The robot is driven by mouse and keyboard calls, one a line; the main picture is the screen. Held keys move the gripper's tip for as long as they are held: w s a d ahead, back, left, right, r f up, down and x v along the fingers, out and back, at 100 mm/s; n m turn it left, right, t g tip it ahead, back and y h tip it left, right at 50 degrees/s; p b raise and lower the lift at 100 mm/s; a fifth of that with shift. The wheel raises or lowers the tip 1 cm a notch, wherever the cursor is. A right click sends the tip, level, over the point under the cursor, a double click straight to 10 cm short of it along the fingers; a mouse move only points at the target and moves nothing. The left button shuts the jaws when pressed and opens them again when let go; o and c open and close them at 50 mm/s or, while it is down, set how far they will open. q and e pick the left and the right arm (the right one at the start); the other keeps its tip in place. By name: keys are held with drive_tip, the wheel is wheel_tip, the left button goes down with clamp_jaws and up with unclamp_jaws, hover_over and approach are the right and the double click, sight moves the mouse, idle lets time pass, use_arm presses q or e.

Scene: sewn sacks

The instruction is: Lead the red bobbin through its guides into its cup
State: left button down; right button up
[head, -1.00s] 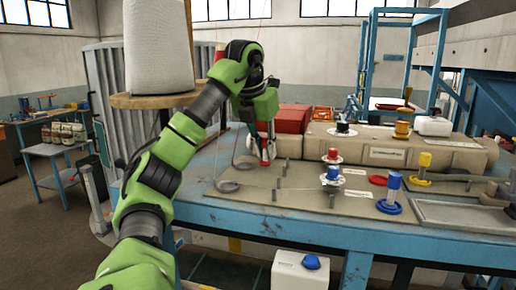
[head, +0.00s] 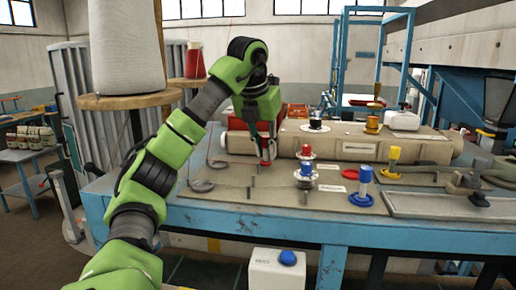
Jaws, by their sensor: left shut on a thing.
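My left gripper (head: 265,157) hangs from my green arm above the beige board (head: 235,197). It is shut on a small red thing, seemingly the red bobbin (head: 265,163); the fingers hide much of it. A flat red round piece (head: 351,174), possibly the red cup, lies further right. Thin upright pins (head: 249,192), possibly guides, stand on the board below the gripper. My right gripper is out of view.
Grey rings (head: 201,186) lie at the board's left. A blue post on a blue base (head: 365,190) and a yellow post (head: 393,160) stand to the right. A long beige block (head: 345,140) runs behind. A red cone (head: 195,62) stands on a wooden shelf.

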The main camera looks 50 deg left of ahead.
use_arm(q)
drive_tip(key=shift+w+d, duration=2.4)
drive_tip(key=shift+d, duration=0.45)
drive_tip(key=shift+w+d, duration=2.4)
drive_tip(key=shift+d, duration=0.45)
drive_tip(key=shift+w+d, duration=2.4)
drive_tip(key=shift+d, duration=0.45)
drive_tip(key=shift+w+d, duration=0.15)
drive_tip(key=shift+f+b, duration=0.35)
drive_tip(key=shift+f, duration=0.3)
drive_tip(key=c, duration=1.9)
unclamp_jaws()
